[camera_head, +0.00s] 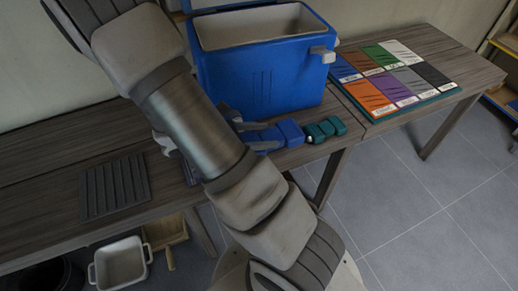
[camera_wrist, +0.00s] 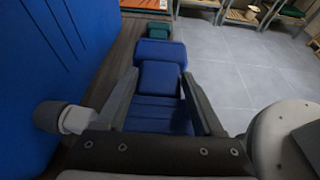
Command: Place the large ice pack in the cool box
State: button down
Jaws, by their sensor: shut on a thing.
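The blue ice pack (camera_head: 290,132), a segmented block longer than the teal one, lies on the table in front of the cool box. My gripper (camera_head: 254,137) is shut on it, with one finger on each long side. In the wrist view the blue pack (camera_wrist: 160,78) runs between the fingers of my gripper (camera_wrist: 161,76), and its far end sticks out beyond them. The blue cool box (camera_head: 262,75) stands open just behind the pack, with a pale inside. Its wall (camera_wrist: 40,75) fills the left of the wrist view. My arm hides part of the table.
A teal ice pack (camera_head: 325,129) lies just beyond the blue one, near the table edge. A board of coloured panels (camera_head: 398,76) lies on the right table. A dark ribbed mat (camera_head: 115,186) lies at left. The box's latch (camera_head: 322,55) juts out at its right.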

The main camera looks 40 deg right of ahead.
jog(key=shift+w+a+f, duration=0.25)
jog(key=shift+w+f, duration=0.15)
jog(key=shift+w, duration=0.2)
notch_tip(320, 180, down, 4)
jog(key=b, duration=0.4)
jog(key=shift+f, duration=0.1)
grip_release()
